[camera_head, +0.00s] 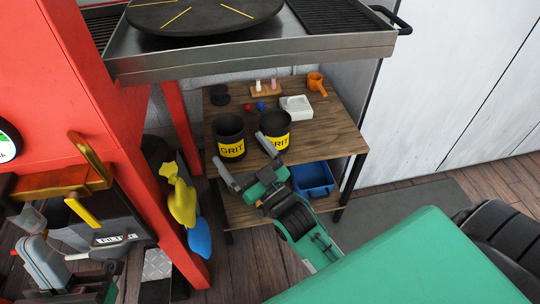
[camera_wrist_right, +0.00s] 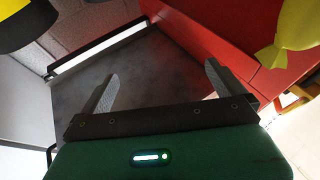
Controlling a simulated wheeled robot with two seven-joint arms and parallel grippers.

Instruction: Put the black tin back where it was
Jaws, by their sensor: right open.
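Two open black tins with yellow GRIT labels stand upright on the wooden table, a left tin (camera_head: 229,129) and a right tin (camera_head: 275,124). They look alike, so I cannot tell which one is meant. My right gripper (camera_head: 243,154) is open and empty at the table's front, its fingers apart just before the tins in the head view.
The table (camera_head: 333,133) also holds a white dish (camera_head: 296,107), an orange cup (camera_head: 315,82), a small wooden block (camera_head: 266,90) and small balls. A metal tray bench (camera_head: 255,57) overhangs the back. A blue bin (camera_head: 313,178) sits below.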

